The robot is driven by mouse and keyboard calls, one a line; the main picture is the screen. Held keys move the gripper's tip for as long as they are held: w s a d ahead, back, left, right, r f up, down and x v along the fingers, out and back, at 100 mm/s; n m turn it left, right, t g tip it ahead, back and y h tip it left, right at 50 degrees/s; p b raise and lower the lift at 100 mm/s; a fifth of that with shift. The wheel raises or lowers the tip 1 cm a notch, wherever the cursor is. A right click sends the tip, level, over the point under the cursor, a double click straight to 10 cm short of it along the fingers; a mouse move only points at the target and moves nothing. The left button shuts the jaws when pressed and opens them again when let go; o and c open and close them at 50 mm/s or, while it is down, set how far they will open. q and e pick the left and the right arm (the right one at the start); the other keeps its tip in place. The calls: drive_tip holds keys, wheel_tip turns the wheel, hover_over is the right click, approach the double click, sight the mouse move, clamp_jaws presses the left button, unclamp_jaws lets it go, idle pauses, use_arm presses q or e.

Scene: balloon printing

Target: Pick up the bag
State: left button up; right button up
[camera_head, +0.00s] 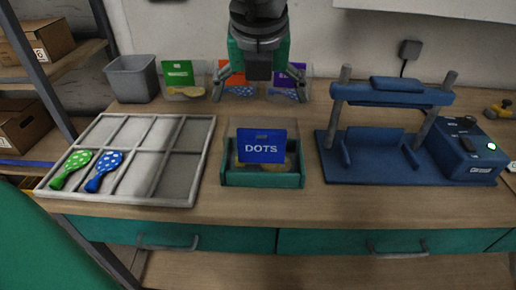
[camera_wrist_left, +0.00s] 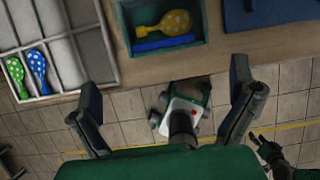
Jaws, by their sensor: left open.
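A clear bag with a blue "DOTS" card (camera_head: 261,147) stands in a teal holder (camera_head: 262,180) at the middle front of the table. In the left wrist view, a yellow dotted balloon (camera_wrist_left: 166,24) shows in that holder (camera_wrist_left: 128,35) beside a blue strip. Bags with a green card (camera_head: 179,74), an orange card (camera_head: 234,74) and a purple card (camera_head: 291,77) stand at the back. My left gripper (camera_head: 259,92) is open and empty, above and behind the holder, in front of the orange and purple bags. Its spread fingers also show in the left wrist view (camera_wrist_left: 165,110).
A grey divided tray (camera_head: 130,198) on the left holds a green balloon (camera_head: 71,170) and a blue balloon (camera_head: 103,171). A grey bin (camera_head: 132,78) stands behind it. A blue press (camera_head: 390,175) is on the right. Dark jointed parts, perhaps my right gripper (camera_wrist_left: 268,148), show at lower right.

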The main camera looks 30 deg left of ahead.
sight(266, 134)
use_arm(q)
drive_tip(key=f, duration=0.2)
drive_tip(key=w+f, duration=0.1)
drive_tip(key=w+d+f+b, duration=0.1)
drive_tip(key=f, duration=0.1)
drive_tip(key=shift+d+f, duration=0.1)
drive_tip(key=shift+f, duration=0.2)
drive_tip(key=a+f, duration=0.3)
drive_tip(key=shift+w+a+f+b, duration=0.15)
drive_tip(key=shift+w+b, duration=0.1)
drive_tip(key=shift+b, duration=0.1)
drive_tip(key=x, duration=0.2)
drive_tip(key=shift+w+f, duration=0.15)
drive_tip(key=shift+f, duration=0.1)
drive_tip(key=shift+w+d+f, duration=0.15)
drive_tip(key=shift+d, duration=0.75)
drive_tip(key=shift+a, duration=0.1)
drive_tip(key=c, duration=0.7)
drive_tip(key=shift+a, duration=0.6)
drive_tip(key=shift+c, duration=0.6)
use_arm(e)
drive_tip(key=f, duration=0.1)
drive_tip(key=d+f, duration=0.1)
drive_tip(key=shift+s+f, duration=0.15)
drive_tip(key=shift+f, duration=0.15)
